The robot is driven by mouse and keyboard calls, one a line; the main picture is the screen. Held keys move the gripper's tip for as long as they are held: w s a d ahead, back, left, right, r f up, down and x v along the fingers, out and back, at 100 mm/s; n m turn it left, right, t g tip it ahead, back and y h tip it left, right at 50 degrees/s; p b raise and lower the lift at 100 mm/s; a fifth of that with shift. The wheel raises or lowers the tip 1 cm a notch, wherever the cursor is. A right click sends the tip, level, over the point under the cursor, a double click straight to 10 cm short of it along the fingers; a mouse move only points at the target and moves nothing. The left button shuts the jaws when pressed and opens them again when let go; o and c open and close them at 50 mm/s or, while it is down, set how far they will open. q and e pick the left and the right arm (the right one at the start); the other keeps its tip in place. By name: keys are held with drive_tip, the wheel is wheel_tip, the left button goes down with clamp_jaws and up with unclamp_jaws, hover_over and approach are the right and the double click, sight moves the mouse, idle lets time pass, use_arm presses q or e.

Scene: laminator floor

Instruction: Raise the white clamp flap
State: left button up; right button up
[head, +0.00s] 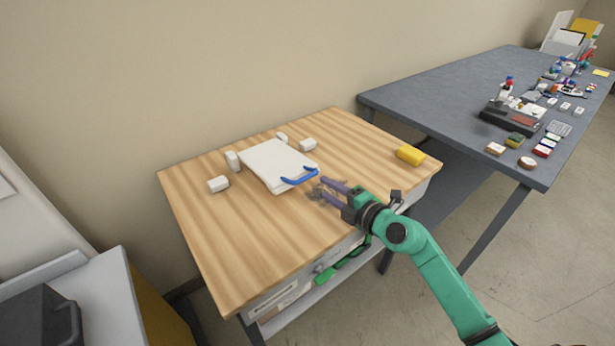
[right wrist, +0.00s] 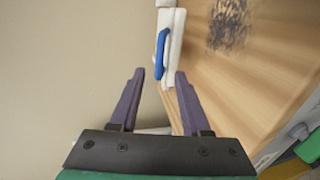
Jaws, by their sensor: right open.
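The white clamp flap (head: 277,163) lies flat, or nearly flat, on the wooden table, with a blue handle (head: 300,177) along its right front edge. In the right wrist view the flap (right wrist: 176,45) shows edge-on, with its blue handle (right wrist: 161,54) just beyond the fingers. My right gripper (head: 322,188) is open and empty, close to the right of the handle in the head view. In the right wrist view its two purple fingers (right wrist: 156,88) are spread, with the handle ahead between their tips. I cannot tell any contact. My left gripper is not in view.
Small white blocks (head: 218,184) stand around the flap on the wooden table (head: 220,245). A yellow block (head: 410,155) lies near the right corner. A dark smudge (right wrist: 229,25) marks the tabletop near the handle. A grey table (head: 430,97) with many small items stands at right.

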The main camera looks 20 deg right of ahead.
sight(309, 178)
drive_tip(key=b+x, duration=0.1)
drive_tip(key=x, duration=0.7)
drive_tip(key=shift+w+f, duration=0.1)
drive_tip(key=shift+w, duration=0.1)
drive_tip(key=shift+w+a, duration=0.25)
drive_tip(key=shift+w, duration=0.2)
drive_tip(key=shift+s, duration=0.1)
clamp_jaws()
idle(0.4)
